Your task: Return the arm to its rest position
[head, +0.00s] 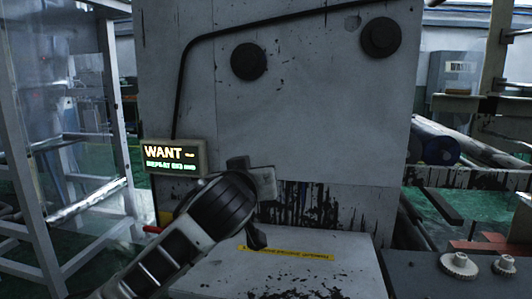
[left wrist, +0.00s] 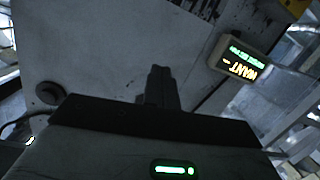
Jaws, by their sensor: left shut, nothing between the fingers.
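My left arm comes in from the lower left in the head view. Its gripper (head: 265,183) is in front of the pale machine panel (head: 310,110), just right of a small lit display box (head: 174,156). In the left wrist view the fingers (left wrist: 160,80) are together with nothing between them. The display box also shows there (left wrist: 240,57), upside down and apart from the fingers. It reads "WANT" with a smaller green line that I cannot read surely. My right gripper is not in view.
A scuffed pale ledge (head: 215,280) with a yellow label strip (head: 287,253) lies below the gripper. A dark bench (head: 430,280) with small pale knobs (head: 459,265) is at the lower right. A metal frame (head: 25,150) stands at the left. Two black round knobs (head: 248,61) (head: 381,37) sit high on the panel.

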